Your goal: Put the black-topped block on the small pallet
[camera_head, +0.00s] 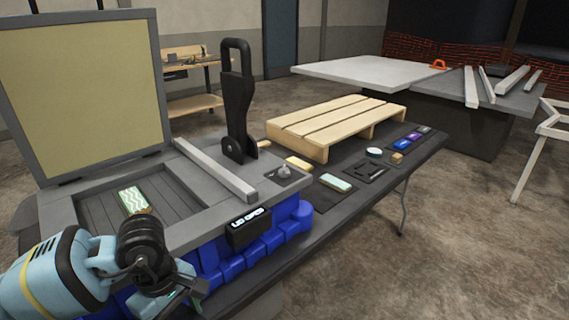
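The small wooden pallet (318,128) lies flat on the dark table, behind the console, with bare slats on top. I cannot clearly make out a block with a black top. Several small dark-and-coloured blocks (412,136) lie in a row right of the pallet, with a small tan block (397,157) near them. My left gripper (190,292) is at the lower left, in front of the console and well away from the pallet. Its fingers are small and partly hidden by the black wrist, so its opening is unclear. My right gripper is not in view.
The console's grey tray (185,228) holds a green-and-white patterned block (133,200). Its raised lid (85,95) and upright black lever (237,100) stand tall. A yellowish block (299,163), a pale green block (335,182) and a round white-topped item (374,152) lie near the pallet.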

